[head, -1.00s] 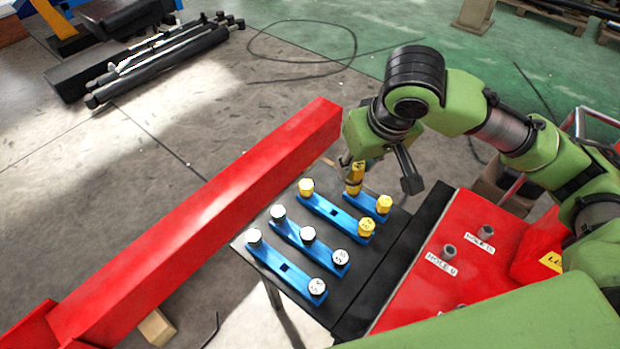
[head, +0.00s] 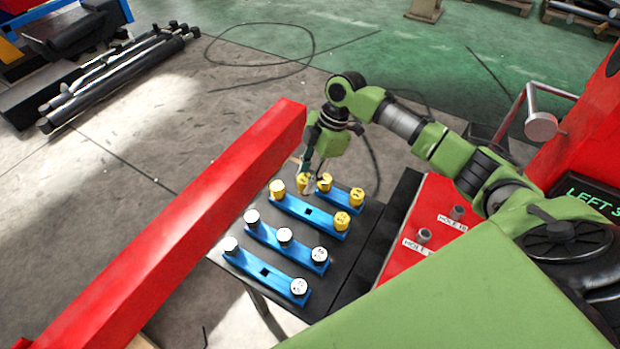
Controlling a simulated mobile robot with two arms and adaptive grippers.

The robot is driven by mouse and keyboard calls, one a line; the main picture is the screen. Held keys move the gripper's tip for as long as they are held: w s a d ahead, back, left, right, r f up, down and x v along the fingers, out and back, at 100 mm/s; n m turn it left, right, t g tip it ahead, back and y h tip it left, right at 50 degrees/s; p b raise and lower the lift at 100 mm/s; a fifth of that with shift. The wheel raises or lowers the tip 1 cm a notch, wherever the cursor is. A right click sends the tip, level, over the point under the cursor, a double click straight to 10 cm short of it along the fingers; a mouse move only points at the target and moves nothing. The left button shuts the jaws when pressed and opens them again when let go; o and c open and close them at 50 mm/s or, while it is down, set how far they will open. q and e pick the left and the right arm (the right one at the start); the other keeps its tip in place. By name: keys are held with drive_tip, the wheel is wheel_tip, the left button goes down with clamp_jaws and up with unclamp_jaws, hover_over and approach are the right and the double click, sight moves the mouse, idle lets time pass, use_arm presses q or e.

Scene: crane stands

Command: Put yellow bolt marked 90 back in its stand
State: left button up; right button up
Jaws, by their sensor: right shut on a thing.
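My right gripper (head: 312,174) is beyond the blue stands, its fingers pointing down. It is shut on a yellow bolt (head: 303,182), which appears to be above the gap between the two far stands. Another yellow bolt (head: 324,182) is close beside the fingers, at the left end of the farthest blue stand (head: 341,191). A yellow bolt (head: 357,197) sits at that stand's right end. The neighbouring blue stand (head: 292,206) has yellow bolts at both ends and an empty square hole in the middle. The bolt markings are too small to read. My left gripper is out of view.
Two nearer blue stands (head: 262,236) hold white-topped bolts; the nearest has an empty middle hole. All stand on a dark table (head: 345,272). A long red beam (head: 190,225) runs along the left. A red panel with labelled holes (head: 436,215) is at the right.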

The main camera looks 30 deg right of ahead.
drive_tip(key=shift+d+f+n, duration=0.35)
drive_tip(key=shift+f+n, duration=0.05)
drive_tip(key=shift+f, duration=0.2)
drive_tip(key=shift+f, duration=0.1)
drive_tip(key=shift+f+b, duration=1.4)
drive_tip(key=shift+f, duration=1.45)
drive_tip(key=shift+f, duration=0.1)
drive_tip(key=shift+f+b, duration=0.95)
drive_tip(key=shift+f, duration=0.7)
drive_tip(key=o, duration=1.3)
drive_tip(key=shift+r, duration=0.1)
